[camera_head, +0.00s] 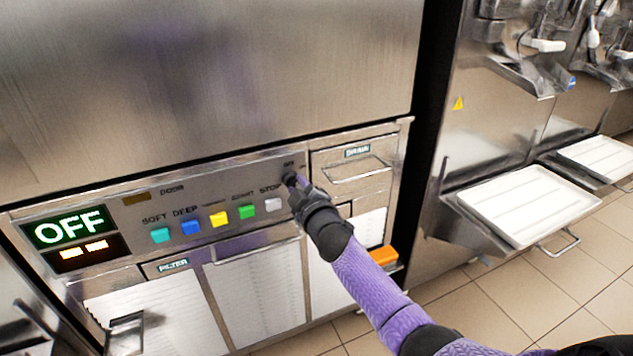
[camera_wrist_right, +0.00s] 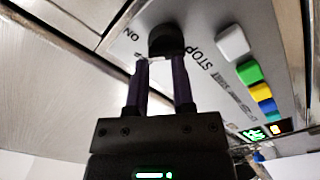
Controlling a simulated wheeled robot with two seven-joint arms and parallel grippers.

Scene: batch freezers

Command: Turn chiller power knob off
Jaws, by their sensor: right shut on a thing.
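The chiller power knob (camera_wrist_right: 166,40) is a round black knob on the metal control panel (camera_head: 200,205). In the wrist view it sits beside the word ON. My right gripper (camera_wrist_right: 160,62) is shut on the knob, one finger on each side. In the head view my right gripper (camera_head: 297,185) reaches the panel's right end and hides most of the knob (camera_head: 289,178). The display (camera_head: 68,226) at the panel's left end reads OFF in bright letters. My left gripper is not in view.
A row of coloured buttons (camera_head: 219,219) lies left of the knob, with a white STOP button (camera_head: 273,204) closest. A drawer with a handle (camera_head: 358,172) is to the right. White trays (camera_head: 528,205) stick out from neighbouring machines. Tiled floor shows at lower right.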

